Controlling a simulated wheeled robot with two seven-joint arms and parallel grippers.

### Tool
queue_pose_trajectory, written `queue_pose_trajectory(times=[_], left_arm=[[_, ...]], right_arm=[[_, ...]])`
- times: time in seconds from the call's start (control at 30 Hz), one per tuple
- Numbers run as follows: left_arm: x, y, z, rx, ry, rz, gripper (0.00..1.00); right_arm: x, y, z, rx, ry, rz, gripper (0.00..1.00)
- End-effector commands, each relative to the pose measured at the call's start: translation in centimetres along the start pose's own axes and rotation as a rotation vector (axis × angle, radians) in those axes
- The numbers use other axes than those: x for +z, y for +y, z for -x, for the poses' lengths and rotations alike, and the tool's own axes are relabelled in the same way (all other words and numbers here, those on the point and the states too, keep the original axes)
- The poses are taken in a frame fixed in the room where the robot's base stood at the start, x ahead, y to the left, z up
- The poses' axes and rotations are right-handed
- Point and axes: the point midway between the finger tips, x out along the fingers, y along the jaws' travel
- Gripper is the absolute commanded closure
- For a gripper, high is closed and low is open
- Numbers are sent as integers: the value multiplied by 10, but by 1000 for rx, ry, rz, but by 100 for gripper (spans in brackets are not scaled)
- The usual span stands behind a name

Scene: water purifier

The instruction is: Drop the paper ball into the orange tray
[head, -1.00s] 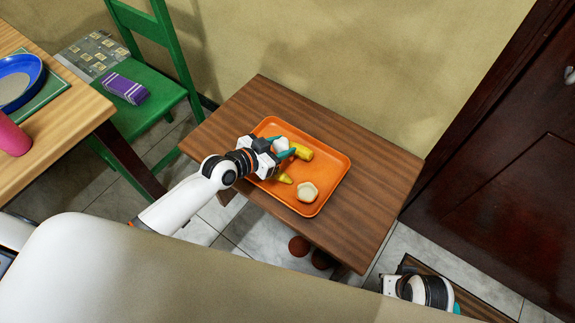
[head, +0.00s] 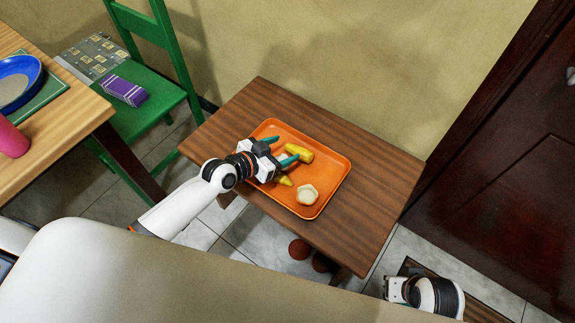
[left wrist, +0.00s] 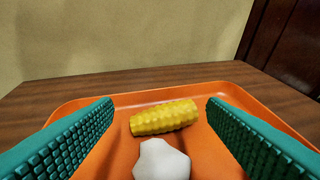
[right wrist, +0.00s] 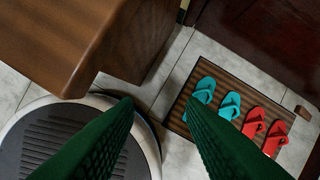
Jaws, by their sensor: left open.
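The orange tray (head: 333,163) lies on a small brown wooden table. My left gripper (head: 289,147) is over the tray's left part with its teal fingers spread apart. The white paper ball (left wrist: 162,160) is in the tray between and below these fingers in the left wrist view, touching neither. In the head view the fingers hide most of it. My right gripper (right wrist: 158,100) is open and empty, low at the right, away from the tray.
The tray also holds a yellow corn piece (left wrist: 164,117), another yellow item (head: 283,180) and a cream-coloured lump (head: 307,194). A green chair (head: 150,95) and dining table (head: 85,110) stand left. Slippers (right wrist: 230,105) lie on a floor mat.

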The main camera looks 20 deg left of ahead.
Motion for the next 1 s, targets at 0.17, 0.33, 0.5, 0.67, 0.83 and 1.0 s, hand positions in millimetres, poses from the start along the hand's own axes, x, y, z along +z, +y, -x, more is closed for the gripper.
queue_pose_trajectory(times=[0.17, 0.33, 0.5, 0.67, 0.83, 1.0], left_arm=[[0, 0, 10, 1, 3, -1, 34], [0, 0, 42, 0, 5, -3, 34], [0, 0, 79, 0, 5, -2, 34], [-1, 0, 105, 0, 5, -1, 34], [0, 0, 118, -1, 2, -1, 34], [0, 0, 120, 0, 0, 0, 34]], right_arm=[[1, 0, 0, 0, -4, 0, 64], [-7, 2, -27, 5, 18, 4, 64], [-15, 3, -50, 6, 31, 6, 64], [-22, 4, -65, 7, 38, 7, 64], [-27, 4, -74, 8, 42, 8, 64], [-28, 4, -75, 8, 42, 8, 64]])
